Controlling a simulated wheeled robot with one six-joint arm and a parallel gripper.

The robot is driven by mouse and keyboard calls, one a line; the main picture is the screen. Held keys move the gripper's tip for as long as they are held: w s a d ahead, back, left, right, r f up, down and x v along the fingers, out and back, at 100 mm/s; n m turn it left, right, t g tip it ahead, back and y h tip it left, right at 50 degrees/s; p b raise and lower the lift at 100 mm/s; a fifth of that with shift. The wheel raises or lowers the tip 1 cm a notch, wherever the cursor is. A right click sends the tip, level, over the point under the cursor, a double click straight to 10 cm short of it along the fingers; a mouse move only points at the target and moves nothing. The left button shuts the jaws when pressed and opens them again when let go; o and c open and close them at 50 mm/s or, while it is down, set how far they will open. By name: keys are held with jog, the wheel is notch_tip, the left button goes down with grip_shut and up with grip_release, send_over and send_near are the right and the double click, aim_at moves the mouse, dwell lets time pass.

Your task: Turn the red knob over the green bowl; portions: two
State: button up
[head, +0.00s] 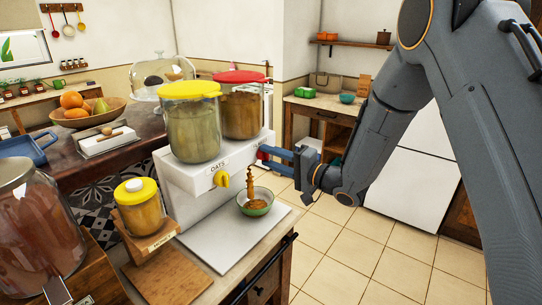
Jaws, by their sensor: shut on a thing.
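A white dispenser (178,178) carries two clear canisters, one with a yellow lid (189,90) and one with a red lid (239,77). The yellow knob (221,179) is on its front under an "OATS" label. The red knob (262,153) is farther right, partly hidden by my blue-fingered gripper (270,156), which is shut on it. The green bowl (256,209) stands upright below the red knob. A brown stream (250,182) falls into it, and brown food lies inside.
A small yellow-lidded jar (139,206) stands on a wooden stand left of the bowl. A large jar (38,228) is at the far left. The white counter top (205,238) is clear in front of the bowl.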

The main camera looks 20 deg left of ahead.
jog(key=shift+m, duration=0.6)
jog(key=o, duration=1)
jog(key=b+v, duration=0.2)
jog(key=v, duration=0.5)
jog(key=shift+s+d, duration=0.2)
jog(key=shift+d, duration=0.15)
